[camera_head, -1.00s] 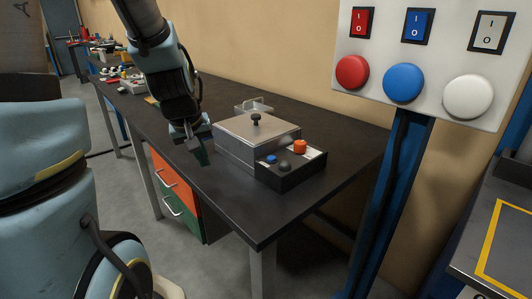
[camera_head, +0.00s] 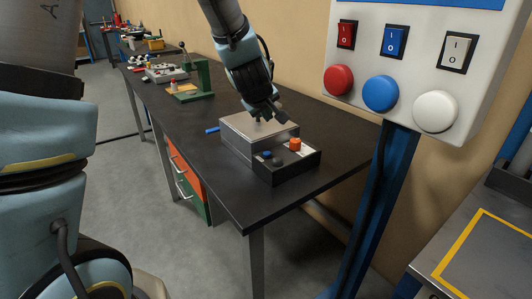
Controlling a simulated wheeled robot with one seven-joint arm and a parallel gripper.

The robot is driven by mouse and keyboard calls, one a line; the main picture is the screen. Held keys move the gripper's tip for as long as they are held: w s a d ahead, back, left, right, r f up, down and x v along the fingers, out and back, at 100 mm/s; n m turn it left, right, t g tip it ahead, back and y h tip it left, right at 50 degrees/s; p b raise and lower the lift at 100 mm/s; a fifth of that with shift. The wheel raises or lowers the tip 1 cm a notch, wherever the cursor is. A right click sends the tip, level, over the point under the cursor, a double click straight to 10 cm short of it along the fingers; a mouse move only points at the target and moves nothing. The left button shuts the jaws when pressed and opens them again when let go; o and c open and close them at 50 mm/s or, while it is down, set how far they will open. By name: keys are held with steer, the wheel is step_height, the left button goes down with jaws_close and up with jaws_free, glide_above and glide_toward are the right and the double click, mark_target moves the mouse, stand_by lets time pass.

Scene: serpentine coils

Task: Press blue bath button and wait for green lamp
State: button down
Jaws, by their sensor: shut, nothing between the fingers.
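The bath is a metal box (camera_head: 240,146) with a flat lid and dark knob, standing on the black bench. A black control box (camera_head: 287,174) sits against its front right side. On the control box are a small blue button (camera_head: 266,155), a dark, unlit grey-green lamp (camera_head: 277,162) and an orange knob (camera_head: 295,144). My gripper (camera_head: 272,117) is shut and empty above the back of the lid, near the lid knob and behind the blue button. I cannot tell whether it touches the knob.
A wall panel (camera_head: 458,80) with large red, blue and white buttons stands on a blue post (camera_head: 385,190) at the right. A blue handle (camera_head: 212,130) lies left of the bath. A green stand (camera_head: 203,78) is farther back. The bench front (camera_head: 235,185) is clear.

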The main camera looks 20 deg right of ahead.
mark_target(267, 155)
steer(key=shift+f, duration=0.1)
step_height(267, 155, down, 9)
steer(key=b, duration=0.8)
steer(key=shift+r, duration=0.2)
steer(key=shift+f, duration=0.1)
stand_by(1.4)
steer(key=shift+f+b, duration=0.3)
steer(key=shift+b, duration=0.15)
steer(key=shift+f+b, duration=0.45)
steer(key=shift+f, duration=0.1)
stand_by(0.5)
stand_by(0.3)
steer(key=shift+r+p, duration=0.9)
steer(key=shift+r, duration=0.1)
